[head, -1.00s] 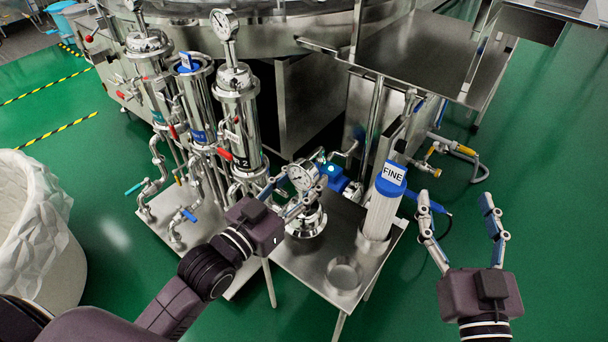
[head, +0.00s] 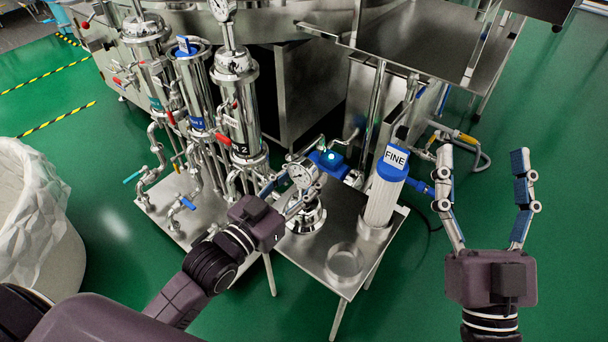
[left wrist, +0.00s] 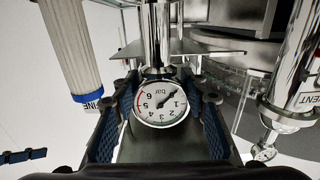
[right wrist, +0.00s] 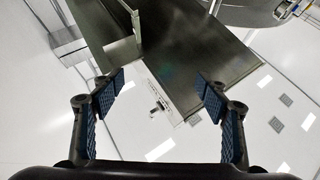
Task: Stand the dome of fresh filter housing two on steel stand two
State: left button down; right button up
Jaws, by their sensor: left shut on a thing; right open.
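The steel dome (head: 304,216), with a round pressure gauge (head: 303,173) on top, is upright over the far left part of a small steel stand (head: 308,252). I cannot tell whether its rim touches the top. My left gripper (head: 292,201) is shut on the dome's upper fitting by the gauge. In the left wrist view the gauge dial (left wrist: 160,103) sits between the fingers. My right gripper (head: 488,205) is open and empty right of the stand; the right wrist view shows nothing between its fingers (right wrist: 160,85). The middle filter housing (head: 194,90) shows a blue top and no dome.
A white filter cartridge with a blue FINE cap (head: 392,168) stands on the stand's right side, near a low steel ring (head: 345,262). Steel housings (head: 238,105) with valves stand at left. A white lined bin (head: 35,210) is far left.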

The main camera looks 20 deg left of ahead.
pick_arm(q)
jog(key=shift+r, duration=0.2)
jog(key=c, duration=1.6)
grip_release()
jog(key=shift+f, duration=0.3)
jog(key=o, duration=0.4)
jog(key=shift+o, duration=0.2)
jog(key=shift+s+r, duration=0.1)
jog(key=shift+r, duration=0.05)
